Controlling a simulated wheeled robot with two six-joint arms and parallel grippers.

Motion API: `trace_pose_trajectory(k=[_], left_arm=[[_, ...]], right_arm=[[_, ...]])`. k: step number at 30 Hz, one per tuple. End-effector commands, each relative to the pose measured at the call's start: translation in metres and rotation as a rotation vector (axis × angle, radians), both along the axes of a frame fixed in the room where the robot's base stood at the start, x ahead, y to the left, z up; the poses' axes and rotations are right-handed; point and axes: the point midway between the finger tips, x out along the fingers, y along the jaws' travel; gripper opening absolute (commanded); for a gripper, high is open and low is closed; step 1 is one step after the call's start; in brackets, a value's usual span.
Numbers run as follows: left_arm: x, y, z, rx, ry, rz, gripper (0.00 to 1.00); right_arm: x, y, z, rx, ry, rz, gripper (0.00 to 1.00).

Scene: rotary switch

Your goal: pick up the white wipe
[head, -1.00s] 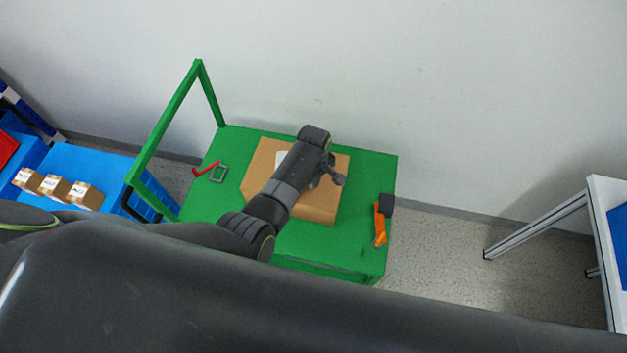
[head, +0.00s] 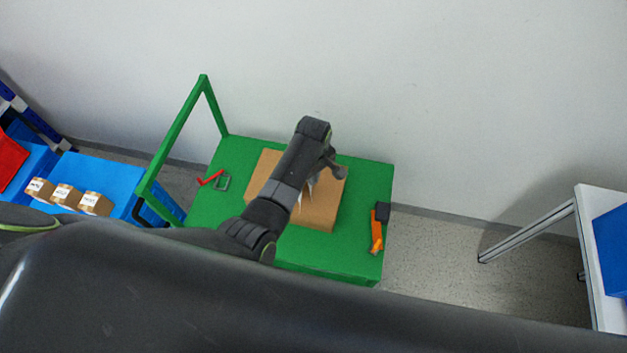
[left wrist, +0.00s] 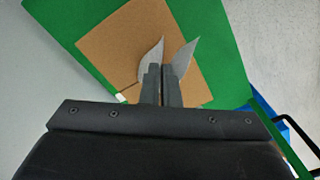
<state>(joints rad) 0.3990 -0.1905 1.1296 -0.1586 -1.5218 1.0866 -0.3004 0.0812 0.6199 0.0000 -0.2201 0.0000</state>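The white wipe (head: 309,188) shows in the head view as pale pointed folds under my left wrist, over the cardboard box (head: 320,208). In the left wrist view the wipe (left wrist: 185,59) looks grey, with two pointed flaps standing out beyond the fingers. My left gripper (left wrist: 162,74) has its fingers almost together, shut on the wipe's gathered middle. In the head view my left arm hides most of this gripper. The gap between wipe and box cannot be judged exactly. My right gripper is not in view.
The box lies on a green cart (head: 350,245) with a raised green handle (head: 175,135). A red-and-grey clamp (head: 211,179) lies left of the box, an orange tool (head: 377,230) right of it. Small cartons (head: 67,196) stand on a blue surface at left. A wall rises behind.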

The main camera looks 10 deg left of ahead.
Motion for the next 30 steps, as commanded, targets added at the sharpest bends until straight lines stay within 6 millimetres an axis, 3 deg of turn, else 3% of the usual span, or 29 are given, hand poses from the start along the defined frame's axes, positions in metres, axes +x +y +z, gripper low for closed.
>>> trace_pose_trajectory(k=[6, 14, 22, 30], left_arm=[[0.001, -0.001, 0.044, -0.002, -0.005, 0.0, 0.0], [0.001, -0.001, 0.07, -0.001, -0.005, 0.0, 0.0], [0.001, -0.001, 0.132, -0.003, -0.005, -0.001, 0.0], [0.0, -0.001, 0.145, -0.001, 0.0, -0.001, 0.0]], right_arm=[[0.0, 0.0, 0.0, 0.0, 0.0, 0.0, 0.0], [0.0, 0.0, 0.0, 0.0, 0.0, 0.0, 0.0], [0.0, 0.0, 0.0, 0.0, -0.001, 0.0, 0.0], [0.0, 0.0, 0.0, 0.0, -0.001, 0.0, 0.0]])
